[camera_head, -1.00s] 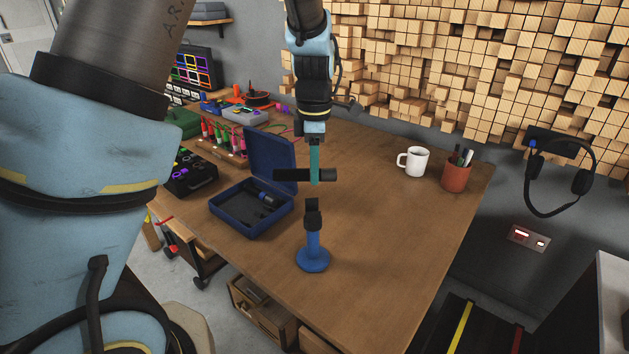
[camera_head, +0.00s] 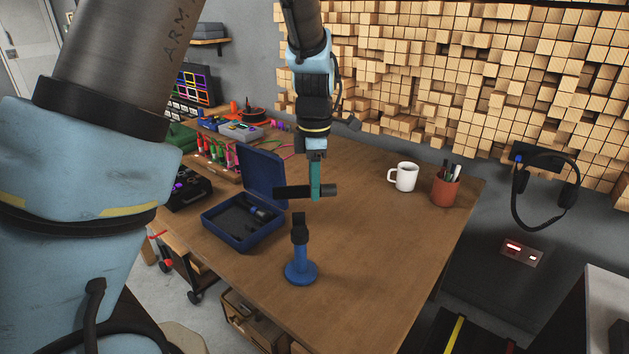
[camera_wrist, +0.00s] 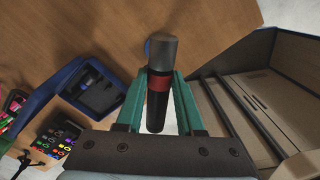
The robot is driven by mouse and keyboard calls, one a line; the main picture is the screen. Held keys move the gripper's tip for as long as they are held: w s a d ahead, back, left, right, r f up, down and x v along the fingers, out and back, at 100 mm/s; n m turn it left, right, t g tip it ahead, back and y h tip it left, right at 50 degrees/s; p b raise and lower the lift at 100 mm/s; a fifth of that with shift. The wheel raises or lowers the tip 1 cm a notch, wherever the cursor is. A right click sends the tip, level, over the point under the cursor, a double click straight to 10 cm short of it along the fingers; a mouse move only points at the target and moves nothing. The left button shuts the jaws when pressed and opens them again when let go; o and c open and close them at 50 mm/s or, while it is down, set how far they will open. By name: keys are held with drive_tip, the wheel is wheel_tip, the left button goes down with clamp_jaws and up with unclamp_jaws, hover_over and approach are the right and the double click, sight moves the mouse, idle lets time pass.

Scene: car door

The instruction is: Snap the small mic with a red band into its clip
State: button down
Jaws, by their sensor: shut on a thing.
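My gripper (camera_head: 315,197) is shut on the small mic (camera_head: 292,192), which lies roughly level across the fingers. In the wrist view the mic (camera_wrist: 156,112) has a black body, a red band and a grey head, with the teal fingers of my gripper (camera_wrist: 158,95) on both sides. The black clip (camera_head: 299,230) tops an upright blue stand (camera_head: 301,270) on the table. The mic is above the clip and apart from it, with the fingers slightly right of the clip in the head view. The wrist view mostly hides the stand behind the mic.
An open blue case (camera_head: 225,232) holding a dark item stands left of the stand on the wooden table (camera_head: 370,250). A white mug (camera_head: 404,177) and a pen pot (camera_head: 445,191) stand at the right. The table between them and the stand is clear.

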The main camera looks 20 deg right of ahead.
wheel_tip(320, 180, down, 5)
drive_tip(key=shift+f+b, duration=0.1)
drive_tip(key=shift+b, duration=1.05)
drive_tip(key=shift+p, duration=1)
idle(0.8)
drive_tip(key=shift+f+b, duration=0.95)
drive_tip(key=shift+f, duration=0.95)
drive_tip(key=shift+c, duration=2.2)
unclamp_jaws()
drive_tip(key=shift+r, duration=0.1)
wheel_tip(320, 180, up, 11)
drive_tip(key=shift+f+b, duration=0.2)
drive_tip(key=shift+b, duration=0.7)
